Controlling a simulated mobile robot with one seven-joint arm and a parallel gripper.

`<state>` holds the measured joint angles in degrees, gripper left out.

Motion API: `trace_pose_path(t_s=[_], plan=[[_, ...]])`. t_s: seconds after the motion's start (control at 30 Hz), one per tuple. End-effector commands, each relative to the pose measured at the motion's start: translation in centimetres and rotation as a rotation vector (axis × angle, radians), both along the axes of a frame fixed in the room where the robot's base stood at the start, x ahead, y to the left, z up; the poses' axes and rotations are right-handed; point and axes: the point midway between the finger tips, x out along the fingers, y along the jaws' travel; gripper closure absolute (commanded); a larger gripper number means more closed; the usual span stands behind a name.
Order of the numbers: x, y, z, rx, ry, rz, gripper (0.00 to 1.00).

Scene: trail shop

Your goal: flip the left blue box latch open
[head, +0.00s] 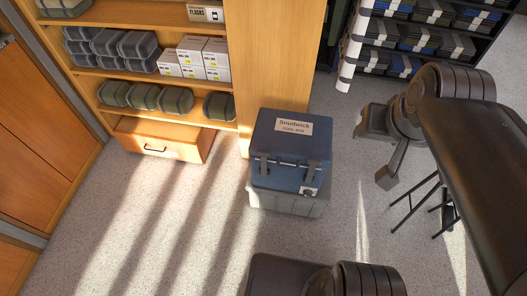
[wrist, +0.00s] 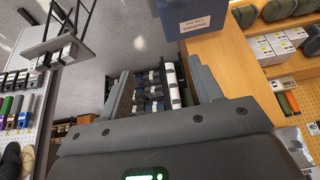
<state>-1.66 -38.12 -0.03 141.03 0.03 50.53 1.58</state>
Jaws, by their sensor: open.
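The blue cool box (head: 290,135) has a closed lid with a pale label and stands on a grey base (head: 290,204). Its left latch (head: 263,166) and right latch (head: 310,175) are on the front face; the left one looks down against the front. My gripper (head: 372,157) is to the right of the box, apart from it. In the wrist view my gripper (wrist: 160,68) is open with nothing between the fingers. The box (wrist: 195,18) shows upside down at the top there, beyond the fingers; its latches are not visible in that view.
A wooden shelf unit (head: 244,60) stands behind the box, with an open drawer (head: 165,140) at its lower left. A dark rack of folded goods (head: 400,35) is at the back right. The speckled floor (head: 190,230) left of the box is clear.

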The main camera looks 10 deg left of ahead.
Motion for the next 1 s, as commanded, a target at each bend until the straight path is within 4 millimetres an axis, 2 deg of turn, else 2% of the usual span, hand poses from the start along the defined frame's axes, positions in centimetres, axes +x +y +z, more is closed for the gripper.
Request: trace_pose_path(t_s=[0.13,0.27,0.47,0.77,1.0], plan=[[3.7,1.6,-0.7,0.017,0.053,0.008,0.29],[6.9,3.1,-1.8,0.029,0.093,0.012,0.29],[11.6,6.1,-4.4,0.041,0.157,0.014,0.29],[17.7,11.5,-10.4,0.046,0.252,0.015,0.29],[21.2,16.3,-17.1,0.036,0.325,0.014,0.29]])
